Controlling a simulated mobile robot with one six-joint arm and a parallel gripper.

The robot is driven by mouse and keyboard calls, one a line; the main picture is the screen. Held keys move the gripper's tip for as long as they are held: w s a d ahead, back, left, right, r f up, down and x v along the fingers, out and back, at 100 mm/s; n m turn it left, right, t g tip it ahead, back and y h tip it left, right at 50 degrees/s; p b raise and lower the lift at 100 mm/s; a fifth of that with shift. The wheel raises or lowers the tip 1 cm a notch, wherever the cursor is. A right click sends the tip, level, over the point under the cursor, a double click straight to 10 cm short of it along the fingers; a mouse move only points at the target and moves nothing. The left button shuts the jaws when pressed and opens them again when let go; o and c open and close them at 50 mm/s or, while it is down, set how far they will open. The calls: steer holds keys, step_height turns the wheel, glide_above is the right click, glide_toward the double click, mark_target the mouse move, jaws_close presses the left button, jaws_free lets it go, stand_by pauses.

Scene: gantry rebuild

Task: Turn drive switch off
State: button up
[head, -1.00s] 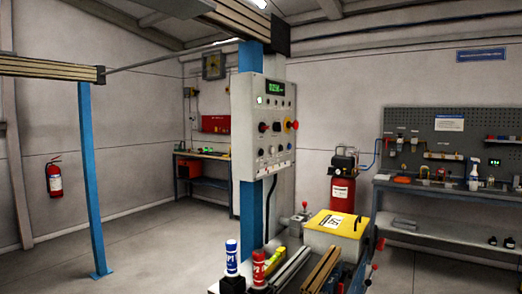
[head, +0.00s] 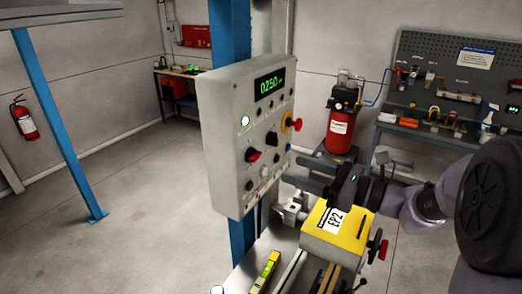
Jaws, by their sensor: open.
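The grey control panel (head: 222,150) hangs on a blue post, its face turned to the right. The labels are too small to read, so I cannot tell which one is the drive switch. My gripper (head: 291,171) is open and empty, to the right of the panel's lower face. It looks apart from the knobs.
A yellow-topped box (head: 335,232) marked EP2 sits below my gripper, with red-knobbed levers beside it. A red compressor tank (head: 341,128) and a workbench with a pegboard (head: 450,75) stand behind. The floor at left (head: 150,220) is open.

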mark_target(258, 156)
steer(key=p+x, duration=0.1)
steer(key=x, duration=0.9)
steer(key=shift+w+a+r, duration=0.1)
steer(key=shift+a, duration=0.1)
jaws_close()
